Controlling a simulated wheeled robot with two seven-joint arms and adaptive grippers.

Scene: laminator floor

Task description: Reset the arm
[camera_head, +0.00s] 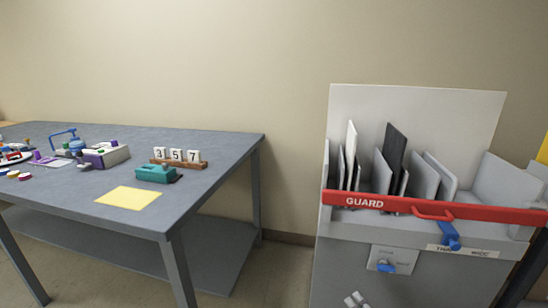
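Neither of my grippers can be made out in the head view, and no arm of mine is clearly seen. At the right stands a grey machine (340,262) with a red bar marked GUARD (460,211) across its front. A blue lever (450,236) hangs below the guard near a label, and a blue knob (385,267) sits on a small plate lower down. Several upright grey, white and dark panels (392,150) stand in slots behind the guard. A small pale part (356,299) shows at the bottom edge; what it is I cannot tell.
A grey table (215,150) with a lower shelf stands at the left. On it are a yellow sheet (128,197), a teal block (155,174), number cards 3 5 7 (176,155), a grey-purple box (105,155) and a blue-handled device (74,144). Open floor (272,270) separates table and machine.

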